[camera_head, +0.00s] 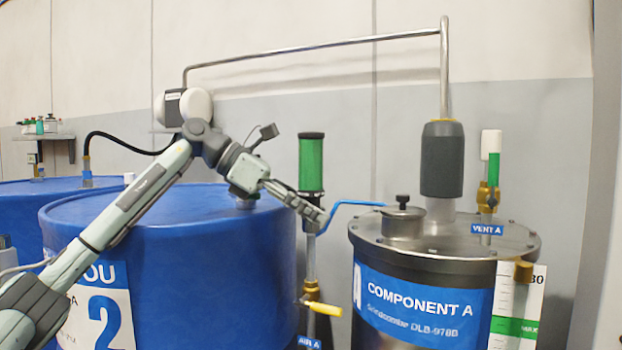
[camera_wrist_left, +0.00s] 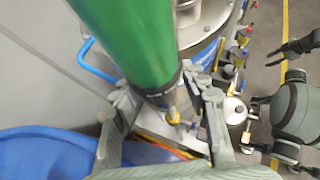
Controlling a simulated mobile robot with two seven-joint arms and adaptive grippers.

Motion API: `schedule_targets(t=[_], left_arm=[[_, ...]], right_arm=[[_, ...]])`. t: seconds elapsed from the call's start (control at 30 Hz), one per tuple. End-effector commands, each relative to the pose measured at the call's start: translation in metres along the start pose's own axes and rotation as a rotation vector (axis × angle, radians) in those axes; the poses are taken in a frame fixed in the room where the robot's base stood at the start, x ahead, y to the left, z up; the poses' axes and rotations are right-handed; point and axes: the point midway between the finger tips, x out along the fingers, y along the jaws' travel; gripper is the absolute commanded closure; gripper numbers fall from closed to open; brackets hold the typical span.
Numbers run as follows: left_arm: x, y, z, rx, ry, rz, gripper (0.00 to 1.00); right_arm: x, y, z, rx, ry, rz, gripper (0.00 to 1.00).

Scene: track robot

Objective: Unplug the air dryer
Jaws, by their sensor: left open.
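In the left wrist view, the air dryer (camera_wrist_left: 130,40) fills the upper middle. My left gripper (camera_head: 313,215) is open at the dryer's lower end. In the left wrist view, the left gripper's fingers (camera_wrist_left: 165,102) lie on either side of the dryer's black lower cap. I cannot tell whether they touch it.
The Component A tank (camera_head: 425,303) stands close on the right, with a blue tube (camera_head: 345,204) by the dryer. A yellow valve handle (camera_head: 322,308) sticks out below. The blue drum (camera_head: 215,260) is under my left arm. A grey wall (camera_head: 345,150) is behind.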

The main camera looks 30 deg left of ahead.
Motion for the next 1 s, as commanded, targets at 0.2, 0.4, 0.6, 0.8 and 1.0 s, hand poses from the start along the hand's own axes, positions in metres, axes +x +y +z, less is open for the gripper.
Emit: schedule_targets(t=[0.2, 0.4, 0.6, 0.8, 1.0], left_arm=[[-0.0005, 0.0000, 0.0006, 0.000, 0.000, 0.000, 0.56], [-0.0002, 0.0001, 0.0000, 0.000, -0.001, 0.000, 0.56], [-0.0008, 0.0001, 0.0008, 0.000, 0.000, 0.000, 0.56], [-0.0004, 0.0001, 0.0003, 0.001, -0.001, 0.000, 0.56], [-0.0003, 0.0001, 0.0001, 0.000, -0.001, 0.000, 0.71]], right_arm=[[-0.0045, 0.0010, -0.0015, 0.000, 0.000, 0.000, 0.60], [-0.0036, 0.0009, -0.0012, 0.000, 0.000, 0.000, 0.60], [-0.0055, 0.0018, -0.0012, 0.003, -0.003, 0.001, 0.60], [-0.0071, 0.0019, -0.0018, 0.002, -0.002, 0.001, 0.60], [-0.0072, 0.0018, -0.0019, 0.001, -0.001, 0.000, 0.60]])
